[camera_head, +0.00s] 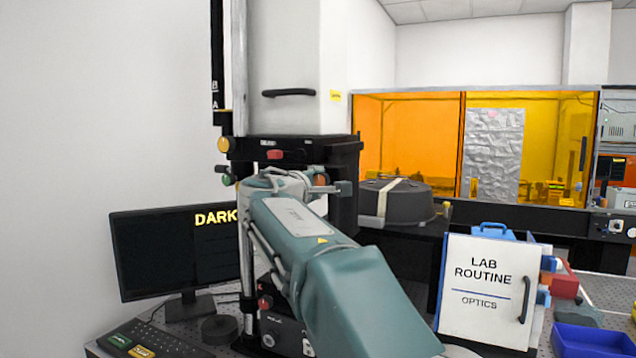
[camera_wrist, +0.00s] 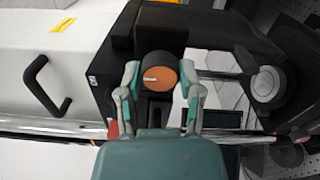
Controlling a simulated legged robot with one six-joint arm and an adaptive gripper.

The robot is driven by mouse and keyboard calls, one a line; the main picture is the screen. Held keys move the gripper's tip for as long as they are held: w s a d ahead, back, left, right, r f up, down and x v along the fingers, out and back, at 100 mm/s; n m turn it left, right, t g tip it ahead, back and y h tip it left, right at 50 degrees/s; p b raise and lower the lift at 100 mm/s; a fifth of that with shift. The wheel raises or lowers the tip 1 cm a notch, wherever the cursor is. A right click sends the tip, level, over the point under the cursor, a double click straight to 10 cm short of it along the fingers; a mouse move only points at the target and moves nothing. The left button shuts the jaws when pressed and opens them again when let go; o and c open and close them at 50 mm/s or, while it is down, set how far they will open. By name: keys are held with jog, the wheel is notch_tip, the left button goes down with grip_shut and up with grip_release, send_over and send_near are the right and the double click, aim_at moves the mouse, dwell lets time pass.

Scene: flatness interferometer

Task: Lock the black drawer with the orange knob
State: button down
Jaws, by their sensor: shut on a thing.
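The orange knob (camera_wrist: 160,74) shows in the wrist view as a round orange face with a white mark, on a dark cylindrical body. My gripper (camera_wrist: 160,90) has its two fingers on either side of the knob and is shut on it. In the head view a sliver of the orange knob (camera_head: 320,180) shows beside my wrist, on the front of the black drawer (camera_head: 345,150). The black drawer is a dark unit below the tall white housing. My arm hides part of its front.
A black handle (camera_head: 288,92) is on the white housing above. A red button (camera_head: 275,154) sits on the black unit. A monitor (camera_head: 170,250) stands at the left. A dark round drum (camera_head: 405,205) is to the right, with a "LAB ROUTINE" board (camera_head: 485,320) in front.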

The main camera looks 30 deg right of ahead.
jog(key=shift+w+f, duration=0.1)
jog(key=shift+f, duration=0.1)
jog(key=shift+c, duration=1.3)
grip_release()
jog(key=shift+w, duration=0.1)
jog(key=shift+r, duration=0.1)
jog(key=v, duration=1.2)
